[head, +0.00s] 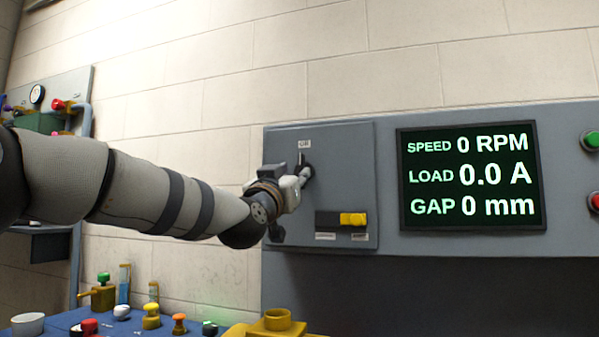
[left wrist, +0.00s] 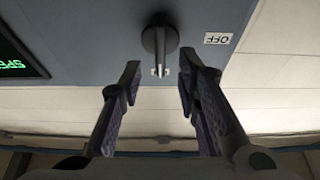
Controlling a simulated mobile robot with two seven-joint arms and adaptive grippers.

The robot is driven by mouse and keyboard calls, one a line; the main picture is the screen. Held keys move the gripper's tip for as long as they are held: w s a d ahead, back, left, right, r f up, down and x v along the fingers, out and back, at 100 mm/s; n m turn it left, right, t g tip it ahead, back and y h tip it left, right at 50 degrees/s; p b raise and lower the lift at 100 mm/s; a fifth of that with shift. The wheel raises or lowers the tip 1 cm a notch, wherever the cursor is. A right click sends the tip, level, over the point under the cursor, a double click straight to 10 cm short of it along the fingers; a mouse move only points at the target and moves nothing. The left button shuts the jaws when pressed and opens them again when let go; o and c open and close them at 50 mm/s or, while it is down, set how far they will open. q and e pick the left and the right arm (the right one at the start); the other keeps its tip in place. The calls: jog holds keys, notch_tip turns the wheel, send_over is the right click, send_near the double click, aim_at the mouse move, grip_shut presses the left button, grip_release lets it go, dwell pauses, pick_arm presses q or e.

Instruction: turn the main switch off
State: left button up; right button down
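The main switch is a dark rotary handle on the grey panel door (head: 345,150). In the left wrist view the handle (left wrist: 160,40) extends from its round base toward my gripper, its pale end lying between the fingertips. A white label (left wrist: 218,39) reading OFF is beside the base. My left gripper (left wrist: 159,72) is open, with one finger on each side of the handle and visible gaps between. In the head view my left gripper (head: 303,178) is at the switch and hides most of it. My right gripper is not in view.
A display (head: 470,178) shows 0 RPM, 0.0 A and 0 mm. A yellow and black slider (head: 352,219) sits low on the door. Green (head: 591,139) and red (head: 595,201) buttons are at right. Several coloured knobs stand on a blue bench (head: 140,325) below.

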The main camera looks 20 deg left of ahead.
aim_at(300, 168)
pick_arm(q)
jog(key=shift+x, duration=2.1)
grip_shut()
